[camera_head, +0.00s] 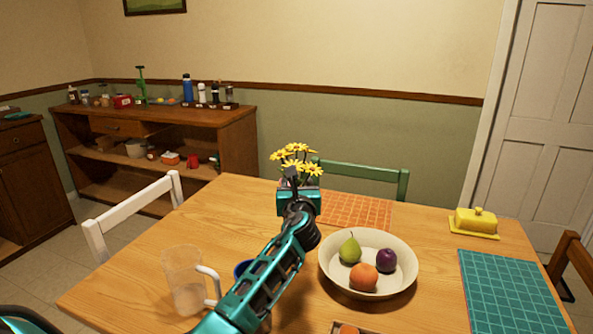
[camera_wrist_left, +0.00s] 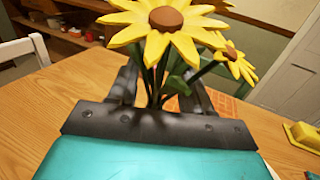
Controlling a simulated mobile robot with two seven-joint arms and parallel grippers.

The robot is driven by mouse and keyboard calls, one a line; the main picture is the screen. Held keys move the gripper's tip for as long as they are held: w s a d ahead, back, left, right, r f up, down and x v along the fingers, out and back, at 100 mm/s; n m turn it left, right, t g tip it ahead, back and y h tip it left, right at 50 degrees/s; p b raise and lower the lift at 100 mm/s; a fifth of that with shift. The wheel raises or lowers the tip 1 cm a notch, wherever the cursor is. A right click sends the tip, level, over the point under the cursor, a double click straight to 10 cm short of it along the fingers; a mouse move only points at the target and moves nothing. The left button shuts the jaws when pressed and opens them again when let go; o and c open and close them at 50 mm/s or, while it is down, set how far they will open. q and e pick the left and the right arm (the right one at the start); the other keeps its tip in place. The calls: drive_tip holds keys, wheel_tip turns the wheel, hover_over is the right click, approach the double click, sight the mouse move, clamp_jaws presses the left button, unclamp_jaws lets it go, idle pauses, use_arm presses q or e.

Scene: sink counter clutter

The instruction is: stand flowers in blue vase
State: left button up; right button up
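A bunch of yellow flowers (camera_head: 295,157) stands upright in my left gripper (camera_head: 291,181), over the far part of the wooden table. In the left wrist view the flowers (camera_wrist_left: 166,22) rise between the two dark fingers of the left gripper (camera_wrist_left: 158,92), which are closed around the green stems. The lower stem ends are hidden. A blue rim (camera_head: 242,268), which looks like the blue vase, shows just left of my forearm. Most of it is hidden behind the arm, nearer than the gripper. My right gripper is not in view.
A clear pitcher (camera_head: 183,280) stands left of the blue rim. A fruit bowl (camera_head: 404,247) sits right of my arm.

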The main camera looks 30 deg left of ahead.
use_arm(q)
clamp_jaws()
idle(0.3)
